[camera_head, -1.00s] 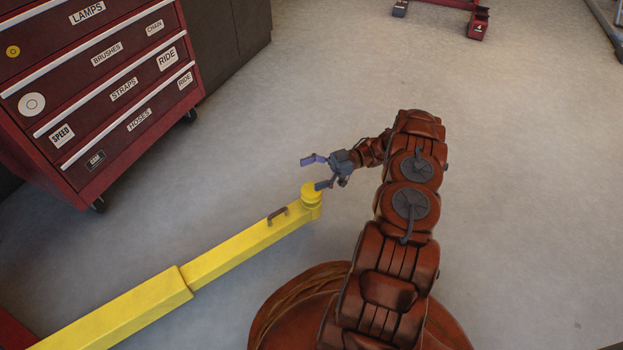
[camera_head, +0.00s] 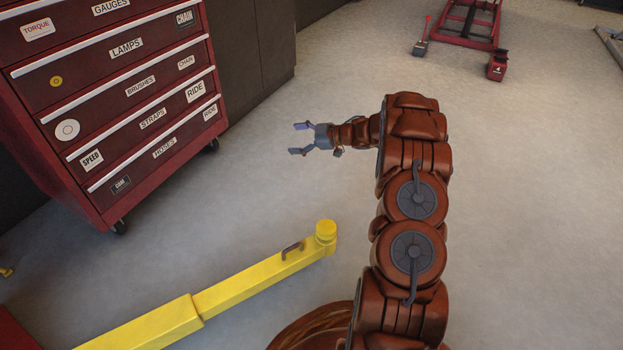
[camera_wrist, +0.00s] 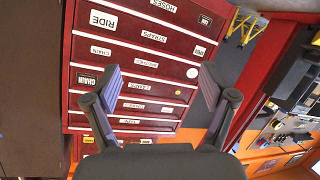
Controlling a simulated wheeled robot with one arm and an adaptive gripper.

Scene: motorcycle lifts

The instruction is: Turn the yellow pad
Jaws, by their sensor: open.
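The yellow pad (camera_head: 326,231) is a short round cap on the end of a yellow lift arm (camera_head: 240,290), low over the floor in the head view. My gripper (camera_head: 296,138) is open and empty, up and away from the pad, pointing left toward the red tool cabinet.
The red tool cabinet (camera_head: 130,95) with labelled drawers stands at the left. A dark metal handle (camera_head: 291,250) sits on the yellow arm near the pad. A red lift (camera_head: 468,25) lies at the back. The grey floor between them is clear.

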